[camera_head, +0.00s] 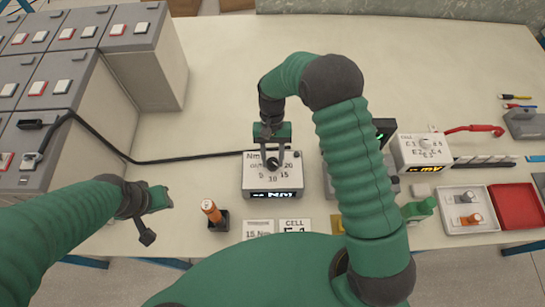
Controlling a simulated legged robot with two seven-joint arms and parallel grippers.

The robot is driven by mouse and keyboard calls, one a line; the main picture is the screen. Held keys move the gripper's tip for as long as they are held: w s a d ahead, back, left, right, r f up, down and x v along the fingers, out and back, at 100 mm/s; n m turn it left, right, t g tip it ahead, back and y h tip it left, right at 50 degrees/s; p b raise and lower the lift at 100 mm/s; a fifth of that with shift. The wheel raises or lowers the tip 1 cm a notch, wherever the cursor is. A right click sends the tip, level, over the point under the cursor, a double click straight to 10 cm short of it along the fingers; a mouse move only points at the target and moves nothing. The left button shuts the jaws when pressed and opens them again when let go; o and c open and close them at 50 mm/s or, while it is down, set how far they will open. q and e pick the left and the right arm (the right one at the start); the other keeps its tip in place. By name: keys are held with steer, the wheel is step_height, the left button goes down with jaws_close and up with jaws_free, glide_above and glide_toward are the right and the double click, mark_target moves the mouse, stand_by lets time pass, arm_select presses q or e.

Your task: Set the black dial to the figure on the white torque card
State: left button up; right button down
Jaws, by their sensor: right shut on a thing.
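The black dial (274,163) sits on the face of a white torque box (257,183), marked Nm with figures around it; 5, 10, 15 and 20 show. A lit display reading NM is on the box's front. My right gripper (272,156) is over the box with its fingers shut on the dial, which hides part of the face and where the dial points. The white torque card (258,229) lies in front of the box and reads 15 Nm. My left gripper (152,219) is at the left, above the table and away from the box; its fingers are too unclear to judge.
A second white box (421,151) marked CELL has its own dial. A CELL card (295,225) lies beside the torque card. An orange-topped tool (212,212) stands in a black holder. Battery blocks (145,50) fill the left; a white tray (450,199) and red tray (517,205) lie right.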

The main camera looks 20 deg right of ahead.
steer(key=shift+w+r, duration=0.15)
steer(key=shift+w, duration=0.15)
steer(key=c, duration=1.2)
jaws_free()
steer(key=shift+c, duration=0.2)
steer(key=o, duration=0.3)
steer(key=shift+s, duration=0.1)
steer(key=b+v, duration=0.1)
steer(key=v, duration=1.5)
steer(key=shift+w+d+r+b, duration=0.15)
steer(key=shift+w+r+b, duration=0.1)
steer(key=shift+b, duration=0.1)
steer(key=shift+s, duration=0.15)
